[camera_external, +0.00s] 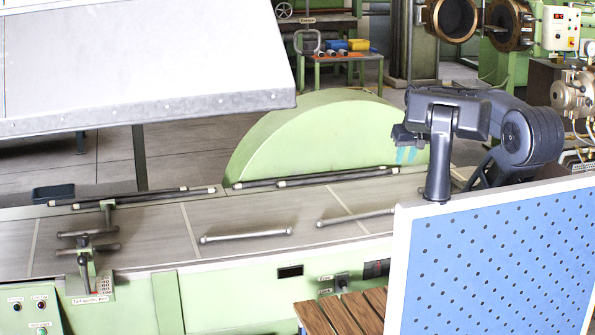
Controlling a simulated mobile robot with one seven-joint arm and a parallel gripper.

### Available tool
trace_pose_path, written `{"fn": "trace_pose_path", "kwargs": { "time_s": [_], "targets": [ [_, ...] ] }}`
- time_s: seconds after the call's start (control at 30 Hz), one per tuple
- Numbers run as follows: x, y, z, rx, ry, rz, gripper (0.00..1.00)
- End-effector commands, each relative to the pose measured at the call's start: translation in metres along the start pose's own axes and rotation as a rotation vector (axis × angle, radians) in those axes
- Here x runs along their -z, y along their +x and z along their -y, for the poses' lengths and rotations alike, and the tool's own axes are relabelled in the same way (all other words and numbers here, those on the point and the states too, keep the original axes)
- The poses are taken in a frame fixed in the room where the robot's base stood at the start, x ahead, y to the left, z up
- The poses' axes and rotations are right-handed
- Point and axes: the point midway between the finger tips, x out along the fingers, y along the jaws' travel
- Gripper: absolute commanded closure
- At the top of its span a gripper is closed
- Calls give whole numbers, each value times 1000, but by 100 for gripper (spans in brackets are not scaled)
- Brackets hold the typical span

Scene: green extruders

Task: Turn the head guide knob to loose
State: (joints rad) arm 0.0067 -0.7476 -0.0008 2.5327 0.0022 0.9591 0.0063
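A small black knob (342,281) sits on the green front panel of the machine, beside two small labels (325,284) that are too small to read clearly. I take it to be the head guide knob; which setting it points to cannot be made out. My gripper (406,155) hangs above the far side of the machine bed, up and to the right of the knob and well apart from it. Its two light-blue fingertips point down with a small gap between them, and nothing shows between them.
A blue perforated panel (490,260) with a white frame stands at the front right. Wooden slats (345,312) lie just below the knob. A green rounded guard (325,135) rises behind the bed. A grey hood (150,60) fills the upper left.

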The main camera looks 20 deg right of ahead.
Motion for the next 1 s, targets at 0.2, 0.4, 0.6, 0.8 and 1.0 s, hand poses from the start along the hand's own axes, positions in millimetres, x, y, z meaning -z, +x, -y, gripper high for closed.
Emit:
{"fn": "trace_pose_path", "kwargs": {
  "time_s": [0.2,0.4,0.6,0.8,1.0],
  "targets": [
    [29,7,-30,-2,187,52,44],
    [61,21,-78,-21,451,117,44],
    [84,39,-136,-60,716,176,44],
    [97,59,-199,-118,979,228,44],
    [97,80,-268,-197,1239,272,44]
  ]
}}
